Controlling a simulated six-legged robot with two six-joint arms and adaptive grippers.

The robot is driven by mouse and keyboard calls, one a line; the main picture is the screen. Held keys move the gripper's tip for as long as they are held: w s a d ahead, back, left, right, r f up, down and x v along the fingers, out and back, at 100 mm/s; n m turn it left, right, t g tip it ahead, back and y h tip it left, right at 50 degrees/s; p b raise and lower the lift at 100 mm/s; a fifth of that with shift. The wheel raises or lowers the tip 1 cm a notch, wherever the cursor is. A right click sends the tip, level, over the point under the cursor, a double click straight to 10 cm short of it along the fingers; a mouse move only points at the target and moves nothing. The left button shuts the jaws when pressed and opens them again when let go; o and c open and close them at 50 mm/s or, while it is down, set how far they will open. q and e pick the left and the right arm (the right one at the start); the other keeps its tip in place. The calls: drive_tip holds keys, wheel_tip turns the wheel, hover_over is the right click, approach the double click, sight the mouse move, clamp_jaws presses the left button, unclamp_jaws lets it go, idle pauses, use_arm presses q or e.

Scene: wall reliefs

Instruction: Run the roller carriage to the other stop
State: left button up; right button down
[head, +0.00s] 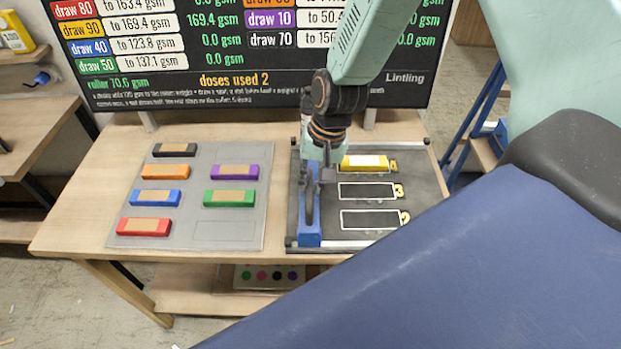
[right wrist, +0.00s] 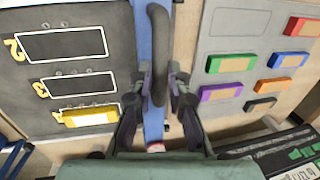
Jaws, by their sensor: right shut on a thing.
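The roller carriage (head: 309,228) is a blue bar across the left end of the dark bed (head: 375,226). It also shows in the right wrist view as a blue strip (right wrist: 143,22). A dark curved handle (head: 309,203) stands up from it, and it shows large in the right wrist view (right wrist: 159,45). My right gripper (head: 318,178) is over the carriage, with its fingers (right wrist: 158,100) shut around the handle. The bed holds a yellow block (head: 365,162) in its far outlined slot; two nearer slots (head: 368,191) are bare. My left gripper is not in view.
Left of the bed lies a grey tray (head: 190,223) with black, orange, blue, red, purple and green blocks. A display board (head: 250,60) stands behind the table (head: 85,228). The bed right of the carriage is flat apart from the yellow block.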

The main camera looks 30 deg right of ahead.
drive_tip(key=c, duration=1.7)
unclamp_jaws()
drive_tip(key=shift+c, duration=0.2)
drive_tip(key=o, duration=0.4)
drive_tip(key=shift+a+r, duration=0.1)
drive_tip(key=shift+a, duration=0.25)
drive_tip(key=shift+o, duration=0.2)
drive_tip(key=shift+d, duration=0.1)
drive_tip(key=shift+d, duration=0.2)
wheel_tip(320, 180, up, 12)
drive_tip(key=s+d, duration=0.1)
drive_tip(key=shift+d, duration=0.3)
drive_tip(key=shift+s+d, duration=0.1)
